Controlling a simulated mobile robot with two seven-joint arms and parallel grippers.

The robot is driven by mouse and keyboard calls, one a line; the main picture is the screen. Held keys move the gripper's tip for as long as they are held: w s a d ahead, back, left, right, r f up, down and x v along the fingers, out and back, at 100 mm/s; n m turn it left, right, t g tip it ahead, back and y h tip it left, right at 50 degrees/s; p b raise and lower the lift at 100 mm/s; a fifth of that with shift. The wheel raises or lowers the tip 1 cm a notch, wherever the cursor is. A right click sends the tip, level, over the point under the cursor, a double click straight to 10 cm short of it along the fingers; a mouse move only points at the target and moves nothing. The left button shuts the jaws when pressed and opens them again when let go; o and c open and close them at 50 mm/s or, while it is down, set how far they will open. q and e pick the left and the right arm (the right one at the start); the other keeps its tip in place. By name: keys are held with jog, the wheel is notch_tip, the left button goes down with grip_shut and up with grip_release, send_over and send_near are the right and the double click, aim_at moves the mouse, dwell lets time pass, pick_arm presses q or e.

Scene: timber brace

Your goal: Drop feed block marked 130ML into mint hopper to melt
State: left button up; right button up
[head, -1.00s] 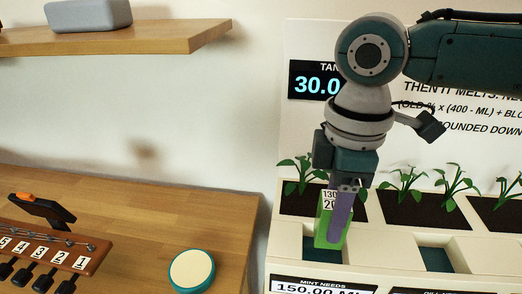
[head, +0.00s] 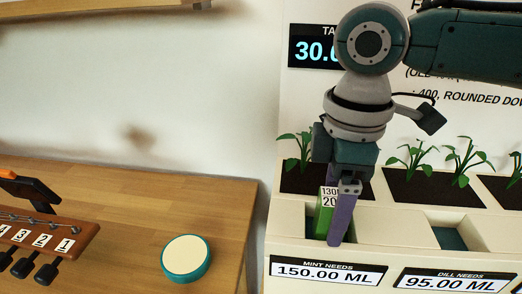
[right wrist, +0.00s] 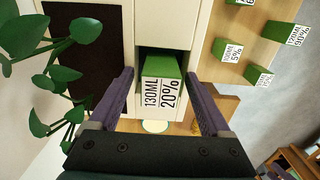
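The green feed block (head: 324,218) labelled 130ML 20% sits in the opening of the mint hopper (head: 290,217), above the label MINT NEEDS 150.00 ML. It also shows in the right wrist view (right wrist: 162,85), its label facing the camera. My right gripper (head: 342,240) is over the hopper, pointing down. In the right wrist view its purple fingers (right wrist: 163,100) are spread on both sides of the block, with gaps between them and it. In the head view a finger covers part of the block. My left gripper is not in view.
A dill hopper (head: 448,238) is to the right, and plants grow behind the hoppers. A wooden counter (head: 130,220) at left carries a round teal-rimmed button (head: 186,258) and a numbered lever rack (head: 40,236). More green blocks (right wrist: 285,34) stand on a shelf in the right wrist view.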

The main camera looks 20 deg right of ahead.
notch_tip(320, 180, up, 10)
jog(key=p, duration=0.2)
jog(key=s+a+m+t+y+p, duration=0.25)
jog(key=s+a+p, duration=0.4)
jog(key=a, duration=0.45)
jog(key=s+d+r+m+t+h+p, duration=0.1)
jog(key=s+d+r+m+h+p, duration=0.3)
jog(key=s+d+m, duration=0.5)
notch_tip(320, 180, up, 36)
jog(key=a+n+y+p, duration=0.1)
jog(key=n+p, duration=0.1)
jog(key=p, duration=3.6)
jog(key=shift+s+a+y, duration=0.15)
jog(key=shift+s+y, duration=0.1)
jog(key=shift+y, duration=0.1)
